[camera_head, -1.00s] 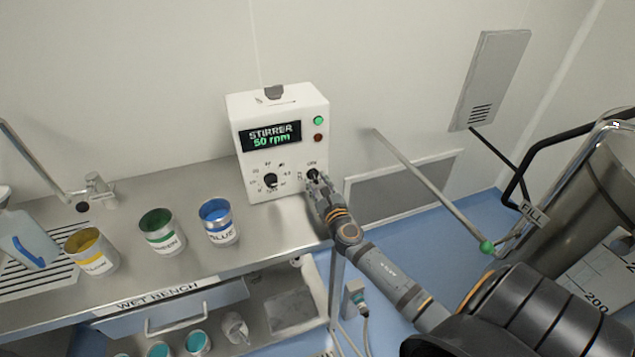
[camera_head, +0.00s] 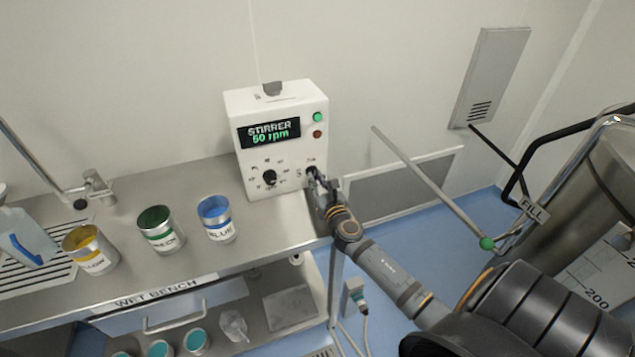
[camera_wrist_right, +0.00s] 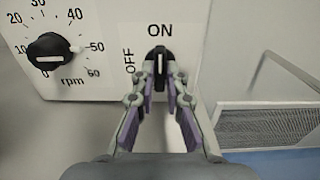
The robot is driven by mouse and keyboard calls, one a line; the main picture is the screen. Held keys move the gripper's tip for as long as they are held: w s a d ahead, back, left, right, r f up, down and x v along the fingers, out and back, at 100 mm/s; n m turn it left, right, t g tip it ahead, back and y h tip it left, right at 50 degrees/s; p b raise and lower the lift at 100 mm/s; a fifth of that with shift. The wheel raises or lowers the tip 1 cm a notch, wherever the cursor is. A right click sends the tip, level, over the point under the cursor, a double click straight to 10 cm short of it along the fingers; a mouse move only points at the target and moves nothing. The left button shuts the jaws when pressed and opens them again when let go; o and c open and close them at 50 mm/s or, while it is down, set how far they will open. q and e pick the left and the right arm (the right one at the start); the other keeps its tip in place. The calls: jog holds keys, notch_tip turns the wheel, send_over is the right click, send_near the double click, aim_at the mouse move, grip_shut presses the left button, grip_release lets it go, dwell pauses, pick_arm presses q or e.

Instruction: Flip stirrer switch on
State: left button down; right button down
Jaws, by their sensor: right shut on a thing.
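The stirrer box (camera_head: 262,152) is white and stands at the right end of the bench. Its display (camera_head: 269,133) reads "STIRRER 50 rpm", and a green lamp (camera_head: 318,117) is lit above a dark red one (camera_head: 318,134). The black switch (camera_wrist_right: 160,60) points up at "ON" in the right wrist view, with "OFF" to its left. My right gripper (camera_wrist_right: 160,76) is shut on the switch at the lower right of the panel; it also shows in the head view (camera_head: 314,178). The rpm knob (camera_wrist_right: 50,56) has its pointer near 50. My left gripper is out of view.
Yellow (camera_head: 90,250), green (camera_head: 161,230) and blue (camera_head: 216,219) paint cans stand on the wet bench (camera_head: 185,188). A sink tap (camera_head: 97,187) is at the left. A rail with a green tip (camera_head: 487,243) and a steel tank (camera_head: 590,190) are at the right.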

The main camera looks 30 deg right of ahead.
jog(key=c, duration=1.4)
grip_release()
jog(key=v, duration=1.2)
jog(key=shift+s+a, duration=0.15)
jog(key=shift+s, duration=0.25)
